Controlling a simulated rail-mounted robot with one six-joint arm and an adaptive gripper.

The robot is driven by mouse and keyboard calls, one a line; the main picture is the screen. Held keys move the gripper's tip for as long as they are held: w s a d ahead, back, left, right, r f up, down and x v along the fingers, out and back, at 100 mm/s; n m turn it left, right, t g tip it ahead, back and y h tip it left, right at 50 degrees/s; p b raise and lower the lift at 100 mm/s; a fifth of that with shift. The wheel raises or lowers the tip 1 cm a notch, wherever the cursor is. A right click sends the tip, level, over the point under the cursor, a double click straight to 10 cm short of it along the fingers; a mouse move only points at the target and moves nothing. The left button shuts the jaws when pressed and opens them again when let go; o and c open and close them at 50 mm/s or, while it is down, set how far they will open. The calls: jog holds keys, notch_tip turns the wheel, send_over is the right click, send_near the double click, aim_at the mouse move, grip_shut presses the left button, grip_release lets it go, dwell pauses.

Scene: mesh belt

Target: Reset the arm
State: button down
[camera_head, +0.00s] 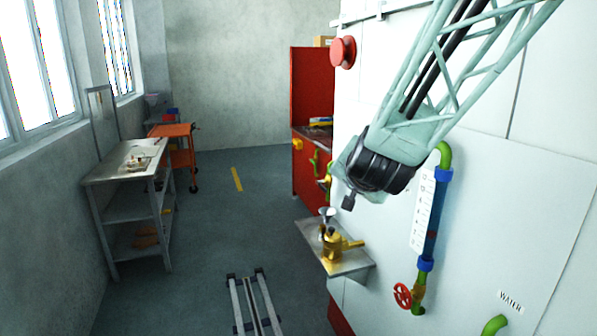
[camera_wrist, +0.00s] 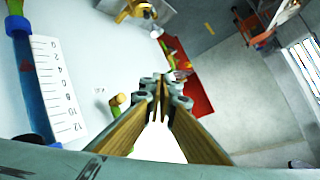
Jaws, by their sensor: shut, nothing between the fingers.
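My gripper (camera_wrist: 160,84) shows in the wrist view with its brown-sided fingers meeting at the tips and nothing between them. In the head view my lattice arm comes in from the upper right. Its dark wrist end hangs in the air in front of the white panel (camera_head: 480,200), above and to the right of a small metal shelf (camera_head: 352,268). The fingers cannot be made out clearly there.
The shelf holds a brass pot (camera_head: 334,246). A blue pipe with a scale (camera_head: 424,212) and a red valve wheel (camera_head: 403,295) are on the panel. A workbench (camera_head: 112,165) and orange cart (camera_head: 172,130) stand left; open floor lies between.

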jog(key=s+d+f+n+g, duration=0.1)
jog(key=s+d+n+g, duration=0.1)
jog(key=s, duration=1.4)
jog(key=s+d+f+n+g+b, duration=0.1)
jog(key=s+d+n+g, duration=0.1)
jog(key=s, duration=1.5)
jog(key=s+d+f+n+g+b, duration=0.1)
jog(key=s+d+n+g, duration=0.1)
jog(key=s, duration=1.4)
jog(key=shift+s+d+f+n+g+y, duration=0.35)
jog(key=shift+n+g, duration=0.45)
jog(key=shift+g, duration=0.4)
jog(key=shift+w, duration=0.1)
